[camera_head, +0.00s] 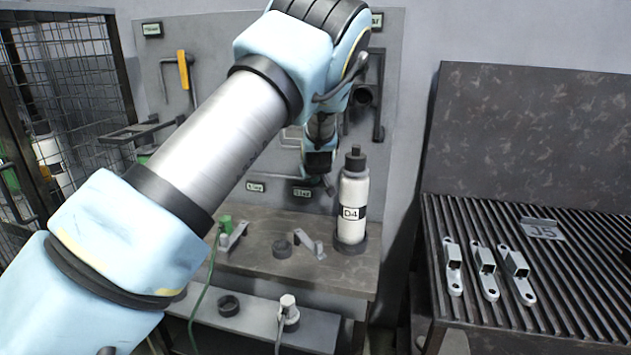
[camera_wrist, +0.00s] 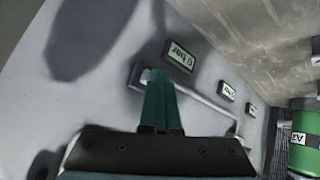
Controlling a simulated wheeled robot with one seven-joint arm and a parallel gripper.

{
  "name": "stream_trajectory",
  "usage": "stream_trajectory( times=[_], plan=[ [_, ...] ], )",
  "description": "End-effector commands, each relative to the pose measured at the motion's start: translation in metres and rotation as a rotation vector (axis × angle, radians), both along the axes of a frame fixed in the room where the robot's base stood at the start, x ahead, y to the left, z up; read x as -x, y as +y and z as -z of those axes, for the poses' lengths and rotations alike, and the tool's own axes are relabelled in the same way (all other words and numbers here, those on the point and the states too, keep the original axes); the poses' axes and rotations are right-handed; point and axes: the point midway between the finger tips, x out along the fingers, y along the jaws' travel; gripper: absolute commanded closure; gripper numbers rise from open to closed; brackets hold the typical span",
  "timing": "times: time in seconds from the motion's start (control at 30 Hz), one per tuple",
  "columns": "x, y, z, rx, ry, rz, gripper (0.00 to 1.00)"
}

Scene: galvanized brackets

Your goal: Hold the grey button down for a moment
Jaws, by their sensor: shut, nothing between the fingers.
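My gripper (camera_head: 327,183) hangs low in front of the grey back panel (camera_head: 216,50), left of and above the white bottle, with my arm crossing the picture. In the wrist view its green fingers (camera_wrist: 160,78) are shut together, with nothing between them. Their tips appear over the panel face, close to a small green-lit label (camera_wrist: 181,56) and the bent end of a light metal bar (camera_wrist: 205,100). I cannot tell whether the tips touch anything. I cannot make out a grey button in either view; it may be hidden behind my arm or gripper.
A white bottle (camera_head: 351,205) with a black cap stands on the bench (camera_head: 262,262). Several metal fittings stand there and on the lower shelf (camera_head: 255,318). At right, brackets (camera_head: 484,270) lie on a ribbed rack (camera_head: 580,260). A mesh fence (camera_head: 75,75) stands left.

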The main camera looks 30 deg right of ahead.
Motion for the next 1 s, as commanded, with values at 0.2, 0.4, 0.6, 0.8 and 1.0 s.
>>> stream_trajectory(
  times=[0.2, 0.4, 0.6, 0.8, 1.0],
  plan=[
    [0.000, 0.000, 0.000, 0.001, -0.001, 0.000, 1.00],
    [0.006, 0.006, 0.000, 0.002, -0.002, 0.000, 1.00],
    [0.014, 0.012, 0.000, 0.001, 0.000, 0.001, 1.00],
    [0.014, 0.012, 0.000, -0.001, 0.000, 0.001, 1.00],
    [0.017, 0.016, 0.000, 0.000, 0.000, 0.000, 1.00]
  ],
)
